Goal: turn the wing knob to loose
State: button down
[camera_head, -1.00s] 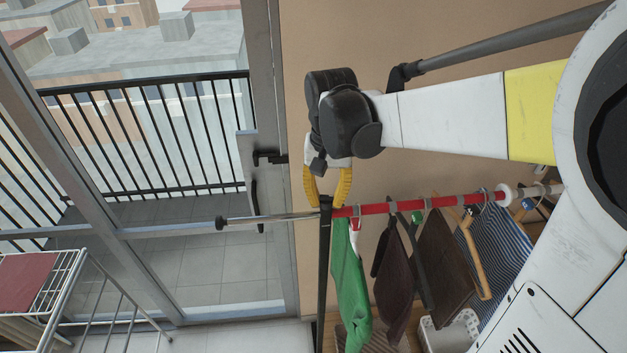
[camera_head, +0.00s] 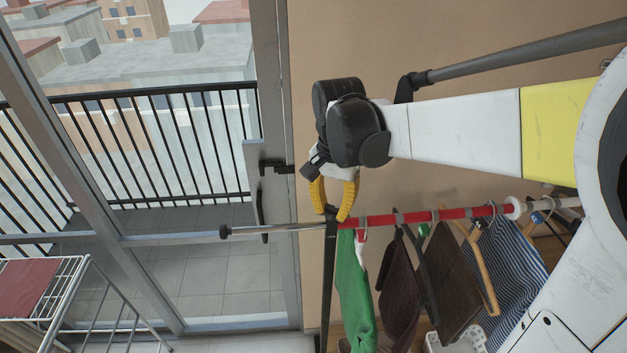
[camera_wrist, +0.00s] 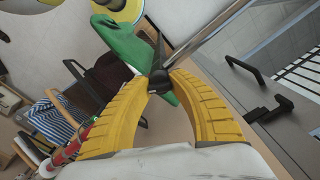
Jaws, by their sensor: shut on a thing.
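The wing knob (camera_wrist: 158,78) is a small dark piece where the black upright post (camera_head: 331,270) meets the horizontal clothes rail (camera_head: 395,218). My gripper (camera_head: 332,213) has two yellow ribbed fingers, and their tips are closed on the knob from above. In the wrist view my gripper (camera_wrist: 160,82) shows the fingertips on either side of the dark knob. The fingers hide most of the knob in the head view, so its wing angle cannot be read.
A green garment (camera_head: 352,290), brown garments and a striped one (camera_head: 518,262) hang on the rail's red part. The rail's bare metal end (camera_head: 270,230) reaches toward the balcony door and its black handle (camera_head: 277,168). A white drying rack (camera_head: 75,290) stands lower left.

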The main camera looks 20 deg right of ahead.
aim_at(332, 206)
jog(key=c, duration=1.1)
grip_release()
jog(key=shift+c, duration=0.2)
notch_tip(332, 206, up, 12)
